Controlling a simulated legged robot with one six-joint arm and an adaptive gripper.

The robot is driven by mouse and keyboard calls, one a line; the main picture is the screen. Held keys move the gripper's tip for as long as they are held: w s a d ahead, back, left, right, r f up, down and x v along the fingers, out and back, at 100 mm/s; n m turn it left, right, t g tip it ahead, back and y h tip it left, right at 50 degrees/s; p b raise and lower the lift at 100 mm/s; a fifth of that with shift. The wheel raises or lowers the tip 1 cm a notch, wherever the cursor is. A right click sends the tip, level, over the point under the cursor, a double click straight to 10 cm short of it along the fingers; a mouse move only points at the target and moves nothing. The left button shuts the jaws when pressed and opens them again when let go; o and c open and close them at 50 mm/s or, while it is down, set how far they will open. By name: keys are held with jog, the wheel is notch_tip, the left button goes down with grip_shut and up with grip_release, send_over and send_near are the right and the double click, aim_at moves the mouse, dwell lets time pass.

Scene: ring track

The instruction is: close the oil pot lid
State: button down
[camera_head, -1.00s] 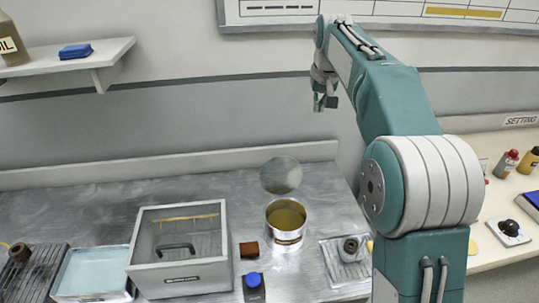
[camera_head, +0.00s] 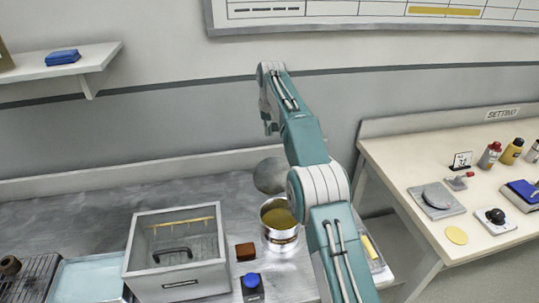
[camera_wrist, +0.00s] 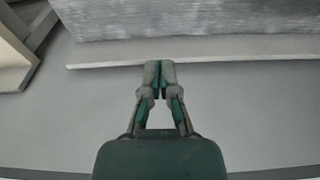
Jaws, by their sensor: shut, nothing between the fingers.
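The oil pot (camera_head: 281,238) is a metal can with yellow oil inside. It stands on the metal bench in the head view, partly behind my arm. Its round grey lid (camera_head: 270,176) stands up open at the pot's back rim. My gripper (camera_head: 270,128) is raised above and behind the pot, near the wall and apart from the lid. In the wrist view my gripper (camera_wrist: 160,66) has its fingertips together, with nothing between them. The pot and lid do not show in the wrist view.
A clear-sided box (camera_head: 178,280) stands left of the pot. A brown block (camera_head: 246,252) and a blue-capped item (camera_head: 252,283) lie between them. A wall shelf (camera_head: 95,62) is at upper left. A cream table (camera_head: 400,160) with several items stands at right.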

aim_at(273, 174)
notch_tip(273, 174, down, 8)
jog(key=s, duration=0.2)
jog(key=shift+s+d+r, duration=0.2)
jog(key=shift+s+r, duration=0.05)
jog(key=shift+s, duration=0.1)
dwell(0.3)
dwell(0.4)
jog(key=shift+s+r+t, duration=0.2)
jog(key=shift+s+t, duration=0.05)
jog(key=shift+t, duration=0.05)
